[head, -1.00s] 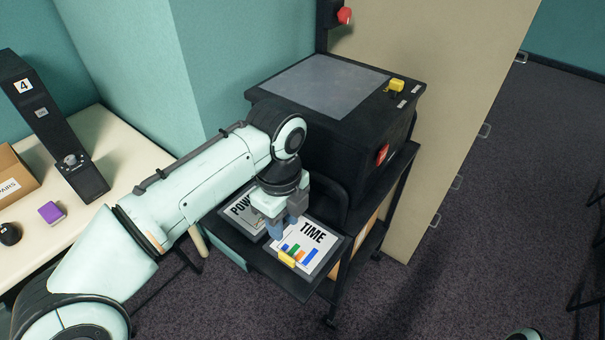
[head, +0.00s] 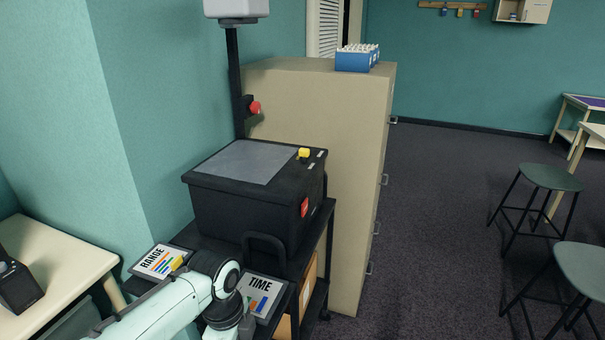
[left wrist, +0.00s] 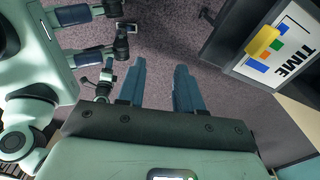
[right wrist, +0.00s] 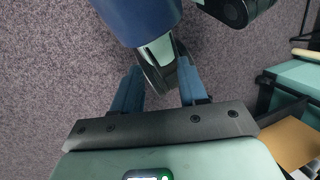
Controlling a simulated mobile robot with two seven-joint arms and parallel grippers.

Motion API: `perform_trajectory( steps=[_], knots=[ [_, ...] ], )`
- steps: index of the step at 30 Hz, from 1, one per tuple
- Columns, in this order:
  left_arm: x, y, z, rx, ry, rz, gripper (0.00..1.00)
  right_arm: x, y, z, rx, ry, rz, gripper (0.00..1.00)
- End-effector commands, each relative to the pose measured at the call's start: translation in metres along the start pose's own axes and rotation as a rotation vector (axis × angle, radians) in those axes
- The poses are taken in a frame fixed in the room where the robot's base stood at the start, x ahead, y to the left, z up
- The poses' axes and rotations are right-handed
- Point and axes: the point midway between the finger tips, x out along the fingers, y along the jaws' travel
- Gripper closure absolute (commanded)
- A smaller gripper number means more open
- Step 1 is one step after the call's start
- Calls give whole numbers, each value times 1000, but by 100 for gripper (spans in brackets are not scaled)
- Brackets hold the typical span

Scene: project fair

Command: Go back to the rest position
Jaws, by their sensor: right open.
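My left gripper (left wrist: 160,72) is open and empty in the left wrist view, with bare carpet between its fingers. In the head view my left arm comes in from the bottom left, and its fingers are out of sight. The TIME card (head: 261,294) lies on the cart's shelf, just right of my left wrist. The card also shows in the left wrist view (left wrist: 285,62), with a yellow piece on it, apart from the fingers. My right gripper (right wrist: 160,75) is open in the right wrist view, over carpet, with parts of my own body just beyond its fingers.
A black box-shaped machine (head: 252,205) stands on the black cart (head: 322,225). A RANGE card (head: 157,261) lies left of my arm. A tall beige cabinet (head: 352,185) stands behind, bearing a blue rack (head: 354,60). Open carpet (head: 430,220) and stools (head: 550,178) lie to the right.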

Motion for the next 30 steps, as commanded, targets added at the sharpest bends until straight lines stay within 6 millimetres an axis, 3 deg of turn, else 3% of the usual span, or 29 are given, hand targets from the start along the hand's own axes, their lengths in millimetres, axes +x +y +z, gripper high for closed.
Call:
perform_trajectory(
  steps=[1,4,7,9,12,15,18,21,25,30],
  knots=[
    [31,-4,-1,-78,15,29,64,-9,-3,0,-1,2,-1,57],
    [97,-7,-5,-269,64,62,64,-19,-6,1,-2,-1,0,57],
    [168,7,-7,-518,119,108,64,-31,-10,3,-2,-7,0,57],
    [216,28,-8,-723,155,147,64,-40,-13,4,-2,-11,1,57],
    [273,69,-11,-1039,191,204,64,-52,-17,5,-3,-15,1,57],
    [310,117,-14,-1362,204,255,64,-65,-22,4,-4,-16,1,57],
    [330,162,-18,-1646,196,291,64,-76,-26,3,-5,-17,0,57],
    [337,196,-22,-1861,178,310,64,-83,-29,2,-5,-18,0,57],
    [339,219,-24,-2019,161,313,64,-88,-31,1,-6,-19,0,57],
    [341,224,-24,-2063,158,310,64,-87,-31,2,-5,-20,1,57]
  ],
)
